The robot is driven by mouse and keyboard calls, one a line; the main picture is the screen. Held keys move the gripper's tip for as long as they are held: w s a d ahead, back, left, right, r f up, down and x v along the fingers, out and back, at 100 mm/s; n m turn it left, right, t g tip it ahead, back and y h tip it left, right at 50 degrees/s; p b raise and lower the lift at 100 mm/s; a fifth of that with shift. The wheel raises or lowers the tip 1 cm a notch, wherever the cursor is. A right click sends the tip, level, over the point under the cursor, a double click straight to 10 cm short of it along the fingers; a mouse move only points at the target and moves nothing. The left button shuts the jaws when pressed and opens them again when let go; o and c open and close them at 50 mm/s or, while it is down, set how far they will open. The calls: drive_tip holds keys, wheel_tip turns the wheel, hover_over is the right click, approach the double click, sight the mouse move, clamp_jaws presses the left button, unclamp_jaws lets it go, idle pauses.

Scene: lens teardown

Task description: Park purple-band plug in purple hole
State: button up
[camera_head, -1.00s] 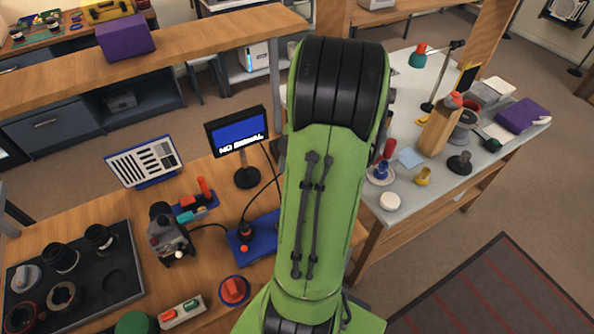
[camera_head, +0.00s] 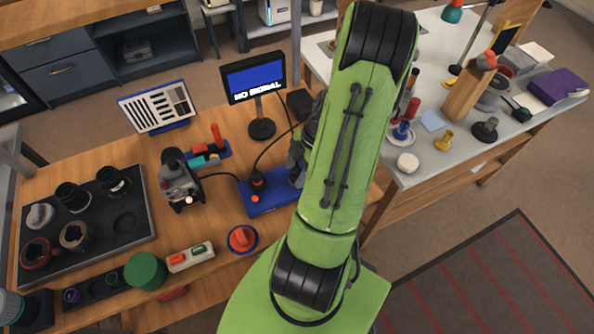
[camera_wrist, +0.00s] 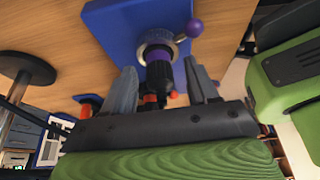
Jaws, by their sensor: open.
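A dark plug with a purple band (camera_wrist: 157,56) stands in a metal ring on the blue fixture (camera_wrist: 116,34) in the wrist view. A lever with a purple ball (camera_wrist: 194,28) sits beside the ring. My gripper (camera_wrist: 160,80) is open, with one finger on each side of the plug; I cannot tell whether they touch it. In the head view the blue fixture (camera_head: 262,201) is partly behind my arm, which hides most of my gripper. A dark strip (camera_head: 92,288) at the lower left has a purple-ringed hole (camera_head: 72,296) and a green-ringed one (camera_head: 112,278).
A monitor (camera_head: 253,80) stands behind the fixture. A microscope-like device (camera_head: 180,180), a red knob (camera_head: 242,239), a green cylinder (camera_head: 145,271) and a button box (camera_head: 190,257) stand to its left. A black tray (camera_head: 140,240) holds lens parts. Cables lie by the fixture.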

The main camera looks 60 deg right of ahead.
sight(297, 169)
drive_tip(key=shift+a+f, duration=0.1)
drive_tip(key=shift+f, duration=0.05)
clamp_jaws()
drive_tip(key=c, duration=0.8)
unclamp_jaws()
drive_tip(key=shift+c, duration=0.2)
clamp_jaws()
drive_tip(key=shift+r+p, duration=0.65)
drive_tip(key=shift+r, duration=0.3)
drive_tip(key=shift+r+p, duration=1.55)
drive_tip(key=shift+r, duration=0.65)
